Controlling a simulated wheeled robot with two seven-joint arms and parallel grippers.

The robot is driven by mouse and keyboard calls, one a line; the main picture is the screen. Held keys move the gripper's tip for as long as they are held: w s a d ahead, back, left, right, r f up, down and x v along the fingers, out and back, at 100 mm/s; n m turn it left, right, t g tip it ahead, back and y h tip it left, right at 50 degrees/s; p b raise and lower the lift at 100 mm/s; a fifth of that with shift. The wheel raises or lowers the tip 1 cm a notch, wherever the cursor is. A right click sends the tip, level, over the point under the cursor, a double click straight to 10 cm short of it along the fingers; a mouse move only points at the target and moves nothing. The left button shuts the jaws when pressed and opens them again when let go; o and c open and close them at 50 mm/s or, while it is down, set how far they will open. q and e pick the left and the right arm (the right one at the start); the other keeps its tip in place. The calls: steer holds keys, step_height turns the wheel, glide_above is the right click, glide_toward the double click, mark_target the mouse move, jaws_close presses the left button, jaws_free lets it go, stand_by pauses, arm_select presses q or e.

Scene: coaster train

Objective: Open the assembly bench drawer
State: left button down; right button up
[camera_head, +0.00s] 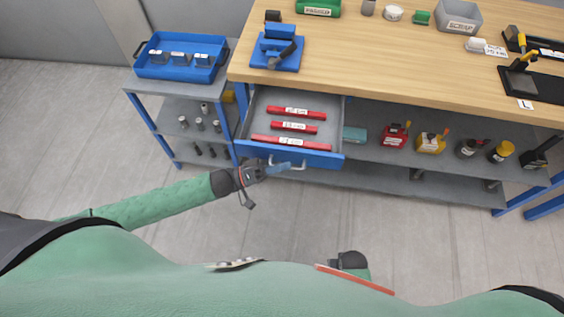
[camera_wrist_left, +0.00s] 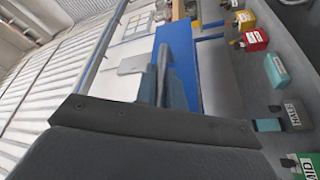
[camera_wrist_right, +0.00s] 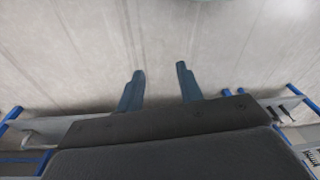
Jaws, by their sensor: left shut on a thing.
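The assembly bench drawer (camera_head: 333,158) stands pulled out from under the left end of the wooden bench top. Its front is blue, its inside is grey, and several red labelled bars lie in it. A pale bar handle (camera_head: 298,167) is on the drawer front. My left gripper (camera_head: 281,168) is at the handle from the left, shut on it. My right gripper (camera_wrist_right: 160,88) is open and empty, over bare floor, low in the head view.
The assembly bench (camera_head: 400,65) carries a blue fixture (camera_head: 277,50), a grey bin (camera_head: 458,17) and black mats. Its lower shelf holds several coloured bottles. A side cart with a blue tray (camera_head: 181,70) stands left. The floor in front is clear.

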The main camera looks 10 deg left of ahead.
arm_select(q)
steer(key=c, duration=1.5)
jaws_free()
